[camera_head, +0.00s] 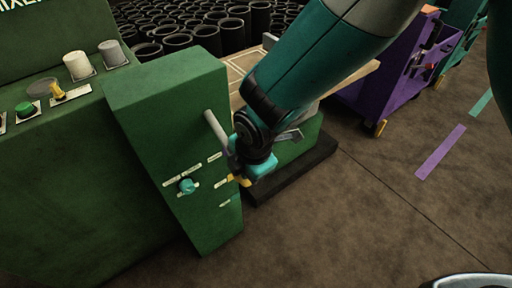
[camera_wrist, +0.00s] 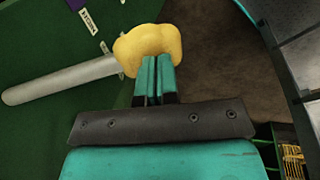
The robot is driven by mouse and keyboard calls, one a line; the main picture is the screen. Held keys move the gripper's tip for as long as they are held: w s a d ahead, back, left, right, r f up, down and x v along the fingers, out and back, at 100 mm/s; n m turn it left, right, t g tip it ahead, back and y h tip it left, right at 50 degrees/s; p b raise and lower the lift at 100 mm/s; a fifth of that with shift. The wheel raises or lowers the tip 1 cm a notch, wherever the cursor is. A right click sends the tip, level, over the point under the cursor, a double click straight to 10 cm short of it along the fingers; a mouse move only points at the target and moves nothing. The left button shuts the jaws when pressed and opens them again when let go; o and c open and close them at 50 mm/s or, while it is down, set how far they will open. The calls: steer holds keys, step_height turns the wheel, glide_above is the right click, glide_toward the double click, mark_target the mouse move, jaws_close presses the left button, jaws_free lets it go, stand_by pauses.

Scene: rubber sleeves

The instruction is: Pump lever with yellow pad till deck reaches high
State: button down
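The lever is a pale grey rod (camera_head: 216,130) on the front of a green cabinet, slanting down to the right. Its yellow pad (camera_head: 234,178) is at the lower end, partly hidden by my gripper. In the wrist view the rod (camera_wrist: 60,80) comes in from the left and the rounded yellow pad (camera_wrist: 150,45) sits at the fingertips. My gripper (camera_wrist: 157,62) has its teal fingers together, tips overlapping the pad; I cannot tell whether they press on it. The tan deck (camera_head: 240,68) lies behind my arm, which hides much of it.
The green cabinet (camera_head: 165,110) carries a teal knob (camera_head: 187,186) and small labels too small to read. A console with a green button (camera_head: 25,108) stands left. Black sleeves (camera_head: 207,37) crowd behind. A purple cart (camera_head: 385,85) is at the right. The brown floor (camera_head: 370,220) is open at front right.

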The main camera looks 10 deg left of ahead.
steer(key=shift+b+x, duration=0.45)
steer(key=shift+x, duration=0.8)
steer(key=shift+d+f, duration=0.15)
steer(key=p+v, duration=0.2)
steer(key=v, duration=0.1)
steer(key=p+v, duration=0.1)
steer(key=shift+s+d+r, duration=0.2)
steer(key=shift+s+r, duration=0.1)
steer(key=s+d+r, duration=0.3)
steer(key=s+r, duration=0.1)
steer(key=r, duration=0.4)
steer(key=shift+d+r, duration=0.3)
steer(key=shift+r, duration=0.05)
steer(key=shift+w, duration=0.1)
